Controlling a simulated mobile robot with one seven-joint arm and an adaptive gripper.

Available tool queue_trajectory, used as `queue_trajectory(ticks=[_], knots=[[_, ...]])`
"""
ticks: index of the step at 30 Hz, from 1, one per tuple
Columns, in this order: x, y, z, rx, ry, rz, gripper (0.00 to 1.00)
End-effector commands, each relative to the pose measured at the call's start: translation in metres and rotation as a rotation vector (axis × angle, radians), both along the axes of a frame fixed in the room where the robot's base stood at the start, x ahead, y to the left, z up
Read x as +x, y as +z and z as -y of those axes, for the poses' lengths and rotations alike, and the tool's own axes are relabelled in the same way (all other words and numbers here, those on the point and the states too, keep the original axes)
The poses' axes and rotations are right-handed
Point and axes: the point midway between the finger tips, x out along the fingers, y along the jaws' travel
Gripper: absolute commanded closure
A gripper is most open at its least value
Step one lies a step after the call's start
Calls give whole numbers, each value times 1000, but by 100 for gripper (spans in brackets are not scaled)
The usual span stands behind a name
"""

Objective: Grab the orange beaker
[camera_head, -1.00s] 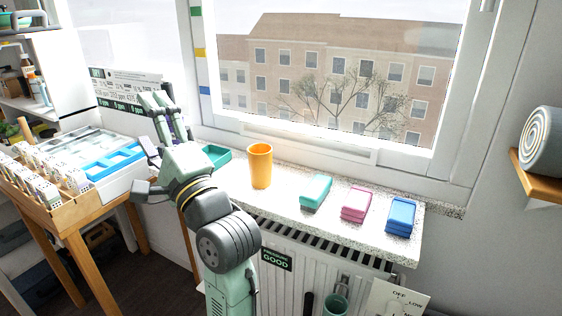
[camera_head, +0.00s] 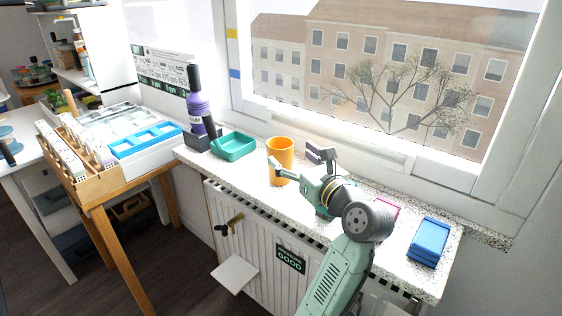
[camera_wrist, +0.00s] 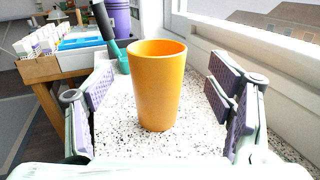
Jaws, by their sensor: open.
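The orange beaker (camera_head: 280,158) stands upright on the speckled windowsill, left of my gripper in the head view. In the wrist view the beaker (camera_wrist: 158,85) is centred ahead, between the two fingers. My gripper (camera_head: 298,162) is open and empty, low over the sill, its fingers pointing toward the beaker. In the wrist view my gripper (camera_wrist: 160,118) shows purple pads spread wide on both sides, with gaps to the beaker. I cannot tell how far between the fingertips the beaker lies.
A teal tray (camera_head: 233,147) and a purple bottle (camera_head: 197,108) stand left of the beaker. A blue stack (camera_head: 428,242) and a partly hidden pink one (camera_head: 388,208) lie to the right. The window frame (camera_head: 385,165) rises behind; the sill's front edge (camera_head: 232,182) is clear.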

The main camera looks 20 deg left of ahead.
Motion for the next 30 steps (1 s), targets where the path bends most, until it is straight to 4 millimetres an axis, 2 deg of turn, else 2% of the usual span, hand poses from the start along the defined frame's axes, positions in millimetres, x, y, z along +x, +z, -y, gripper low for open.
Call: queue_trajectory(ticks=[5, 13, 23, 30], knots=[[7, 1, -11, 0, 2, 0, 25], [30, 1, -42, -1, 1, 1, 25], [35, -1, -48, -1, -1, 2, 25], [35, -1, -47, -1, -1, 2, 41]])
